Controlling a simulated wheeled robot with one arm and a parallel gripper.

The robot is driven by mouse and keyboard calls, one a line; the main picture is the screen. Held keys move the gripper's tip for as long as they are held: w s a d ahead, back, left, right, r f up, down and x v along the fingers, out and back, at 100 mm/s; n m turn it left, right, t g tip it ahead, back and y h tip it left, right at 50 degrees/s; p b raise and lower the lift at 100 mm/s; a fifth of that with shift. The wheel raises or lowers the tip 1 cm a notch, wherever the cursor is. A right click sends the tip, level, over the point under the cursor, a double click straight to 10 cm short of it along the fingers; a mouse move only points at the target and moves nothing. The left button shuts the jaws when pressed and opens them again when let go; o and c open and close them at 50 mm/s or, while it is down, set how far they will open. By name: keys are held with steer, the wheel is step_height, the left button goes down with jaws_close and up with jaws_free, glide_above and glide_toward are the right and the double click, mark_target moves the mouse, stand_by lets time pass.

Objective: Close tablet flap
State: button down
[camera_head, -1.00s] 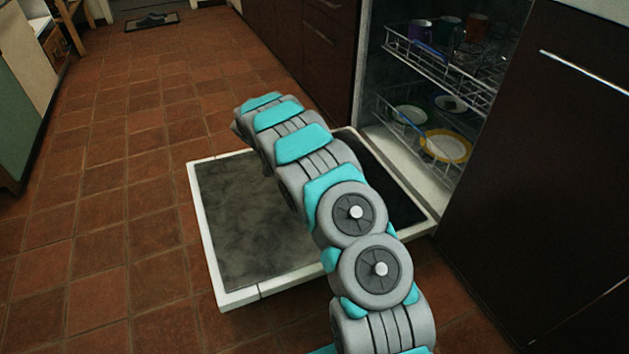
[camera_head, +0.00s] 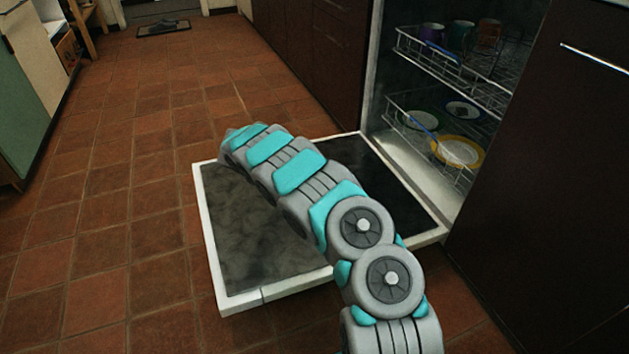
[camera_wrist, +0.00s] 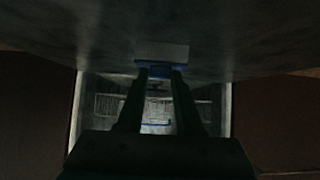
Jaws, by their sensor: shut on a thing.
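The dishwasher door (camera_head: 231,240) is folded down flat, with its dark inner face up. In the wrist view this inner face (camera_wrist: 60,40) fills the top. On it sits a small pale grey plate (camera_wrist: 162,51) with a blue part (camera_wrist: 160,70) along its lower edge; I take these to be the tablet flap and its compartment. My gripper (camera_wrist: 160,74) has its two dark fingers close together at the blue part and is shut on it. The wrist view is dim, so how far the flap stands open cannot be told. In the head view my arm hides gripper and flap.
The dishwasher's upper rack (camera_head: 465,75) holds several cups. Its lower rack (camera_head: 393,103) holds plates, including a yellow-rimmed one (camera_head: 458,152). Dark cabinet fronts (camera_head: 545,180) flank the opening. The tiled floor (camera_head: 110,180) left of the door is clear.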

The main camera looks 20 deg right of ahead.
steer(key=c, duration=0.6)
jaws_free()
steer(key=shift+o, duration=0.2)
steer(key=shift+a, duration=0.1)
steer(key=v, duration=0.7)
steer(key=shift+a+p, duration=0.25)
steer(key=shift+p, duration=0.15)
steer(key=shift+r, duration=0.2)
